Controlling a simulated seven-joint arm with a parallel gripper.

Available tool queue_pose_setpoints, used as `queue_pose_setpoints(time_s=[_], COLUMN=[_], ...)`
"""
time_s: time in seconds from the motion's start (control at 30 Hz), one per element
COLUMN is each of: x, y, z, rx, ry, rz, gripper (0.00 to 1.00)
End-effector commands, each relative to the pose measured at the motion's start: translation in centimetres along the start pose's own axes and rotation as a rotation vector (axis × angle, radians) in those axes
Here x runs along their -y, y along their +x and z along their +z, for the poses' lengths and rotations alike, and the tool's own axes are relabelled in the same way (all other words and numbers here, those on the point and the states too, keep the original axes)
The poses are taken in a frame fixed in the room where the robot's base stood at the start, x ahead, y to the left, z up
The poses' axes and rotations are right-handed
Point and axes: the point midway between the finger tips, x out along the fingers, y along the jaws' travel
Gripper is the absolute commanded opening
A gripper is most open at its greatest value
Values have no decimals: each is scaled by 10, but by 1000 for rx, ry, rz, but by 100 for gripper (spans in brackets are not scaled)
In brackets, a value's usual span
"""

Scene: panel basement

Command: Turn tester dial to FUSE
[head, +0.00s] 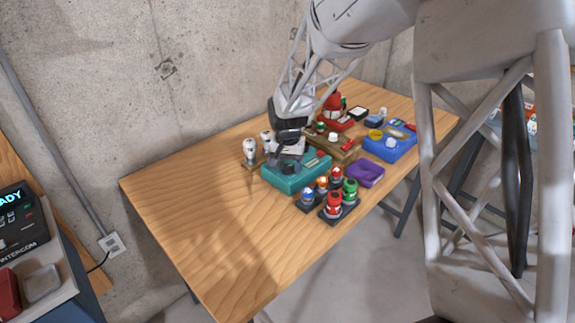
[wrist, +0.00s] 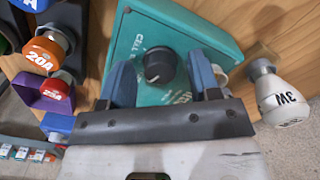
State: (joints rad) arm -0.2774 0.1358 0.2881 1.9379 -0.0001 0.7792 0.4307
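The teal tester box (head: 312,172) sits on the wooden table, below my gripper (head: 288,150). In the wrist view the tester (wrist: 145,35) shows a round black dial (wrist: 159,66) on its top face. Lettering that seems to read "CELL" is beside the dial; other lettering is partly covered. The blue fingers of my gripper (wrist: 163,80) are apart, one on each side of the dial, with visible gaps to it. I cannot tell their height relative to the dial or which label it points to. In the head view my gripper hides the dial.
Coloured fuses (head: 334,204) stand in dark holders in front of the tester. White bulbs (head: 250,150) stand left of it, one marked 3W (wrist: 284,98). A purple tray (head: 366,174) and blue box (head: 389,145) are to the right. The table's left part is clear.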

Motion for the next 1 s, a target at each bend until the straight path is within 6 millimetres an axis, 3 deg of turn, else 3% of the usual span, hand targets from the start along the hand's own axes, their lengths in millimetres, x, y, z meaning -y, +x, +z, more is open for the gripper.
queue_pose_setpoints(time_s=[0.53,1.0], x=[0,0], y=[1,1], z=[0,0], rx=[1,1], ry=[-53,-329], rz=[0,0], gripper=[59,59])
